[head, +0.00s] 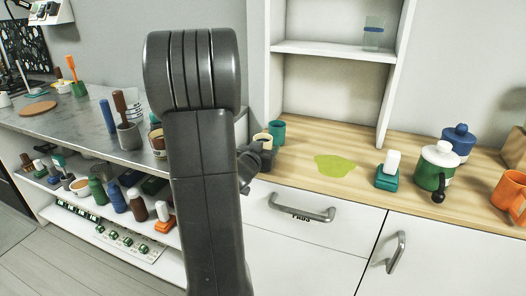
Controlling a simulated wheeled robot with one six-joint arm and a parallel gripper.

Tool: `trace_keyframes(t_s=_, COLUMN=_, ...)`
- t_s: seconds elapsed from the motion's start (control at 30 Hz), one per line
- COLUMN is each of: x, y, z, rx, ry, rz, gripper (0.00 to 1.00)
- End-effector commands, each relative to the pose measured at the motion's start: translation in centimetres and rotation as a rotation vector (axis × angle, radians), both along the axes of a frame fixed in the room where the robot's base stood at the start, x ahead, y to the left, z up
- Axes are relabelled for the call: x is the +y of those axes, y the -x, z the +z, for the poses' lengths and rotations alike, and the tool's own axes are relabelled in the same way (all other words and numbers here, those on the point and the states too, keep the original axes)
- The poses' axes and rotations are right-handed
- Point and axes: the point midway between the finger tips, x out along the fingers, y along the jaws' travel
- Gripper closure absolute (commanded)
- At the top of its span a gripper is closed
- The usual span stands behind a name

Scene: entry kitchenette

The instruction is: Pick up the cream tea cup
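A cream cup (263,138) stands at the left end of the wooden counter (305,174), next to a teal cup (278,131). Only its upper part shows. My gripper (262,155) is at the cream cup, in front of its lower part. My own arm fills the middle left of the head view and covers part of the gripper. The fingers are small and dark, and I cannot tell whether they are closed on the cup or only beside it.
A yellow-green spill or mat (335,165) lies on the counter. A teal-and-white object (388,172), a green-and-white pot (436,167), a blue jar (458,139) and an orange mug (510,192) stand to the right. A crowded marble-topped shelf (88,135) is at left.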

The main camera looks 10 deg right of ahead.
Motion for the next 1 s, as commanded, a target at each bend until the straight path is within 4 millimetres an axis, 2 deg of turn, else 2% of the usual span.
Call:
trace_keyframes(t_s=0.13, x=0.0, y=0.0, z=0.2, rx=-0.001, ry=0.0, rz=0.0, gripper=0.77)
trace_keyframes(t_s=0.23, x=0.0, y=0.0, z=1.1, rx=-0.004, ry=-0.001, rz=-0.001, gripper=0.77)
trace_keyframes(t_s=0.5, x=-0.1, y=0.0, z=6.7, rx=-0.006, ry=0.001, rz=-0.002, gripper=0.77)
trace_keyframes(t_s=0.7, x=0.0, y=0.0, z=9.5, rx=-0.002, ry=0.0, rz=-0.001, gripper=0.77)
trace_keyframes(t_s=1.0, x=0.0, y=0.0, z=10.1, rx=-0.001, ry=0.001, rz=-0.001, gripper=0.77)
